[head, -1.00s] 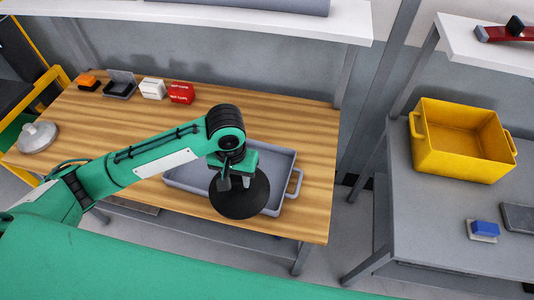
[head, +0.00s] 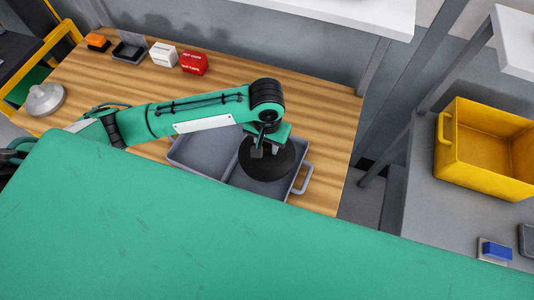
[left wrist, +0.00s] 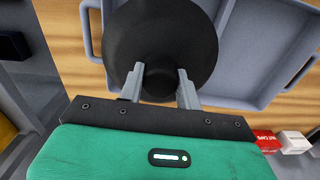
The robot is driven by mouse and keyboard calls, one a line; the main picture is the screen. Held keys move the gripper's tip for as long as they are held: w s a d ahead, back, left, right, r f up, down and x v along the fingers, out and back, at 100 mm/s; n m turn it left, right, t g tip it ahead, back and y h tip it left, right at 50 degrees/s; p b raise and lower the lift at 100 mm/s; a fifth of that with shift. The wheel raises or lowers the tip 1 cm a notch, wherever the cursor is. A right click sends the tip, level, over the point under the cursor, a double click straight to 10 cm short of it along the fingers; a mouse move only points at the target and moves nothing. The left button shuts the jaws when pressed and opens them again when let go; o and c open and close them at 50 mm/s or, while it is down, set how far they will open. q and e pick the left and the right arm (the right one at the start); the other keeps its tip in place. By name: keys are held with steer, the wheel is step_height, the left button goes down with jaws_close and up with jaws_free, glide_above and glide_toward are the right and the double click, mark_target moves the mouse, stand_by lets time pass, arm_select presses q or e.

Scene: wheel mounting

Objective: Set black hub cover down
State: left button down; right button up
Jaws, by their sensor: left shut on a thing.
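The black hub cover (head: 268,163) is a round dark disc held at the grey tray (head: 196,152) on the wooden table. My left gripper (head: 264,150) is shut on it from above. In the left wrist view the black hub cover (left wrist: 162,42) sits between the two fingers of my left gripper (left wrist: 160,82), with the grey tray (left wrist: 258,50) behind it. The cover overlaps the tray's handle end; I cannot tell whether it touches the tray floor. My right gripper is not in view.
A grey metal dome (head: 44,99) lies at the table's left. An orange item (head: 97,42), a dark holder (head: 130,52), a white box (head: 163,54) and a red box (head: 194,63) stand along the back. A yellow crate (head: 485,150) is on the right-hand grey bench.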

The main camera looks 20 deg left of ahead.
mark_target(267, 151)
arm_select(q)
step_height(267, 151, down, 3)
steer(key=shift+r, duration=0.15)
steer(key=shift+f, duration=0.7)
step_height(267, 151, down, 4)
steer(key=shift+r+p, duration=0.2)
steer(key=shift+p, duration=0.2)
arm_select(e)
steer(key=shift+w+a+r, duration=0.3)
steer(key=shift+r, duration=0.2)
arm_select(q)
steer(key=c, duration=1)
jaws_free()
steer(key=shift+f, duration=0.1)
steer(key=shift+o, duration=0.2)
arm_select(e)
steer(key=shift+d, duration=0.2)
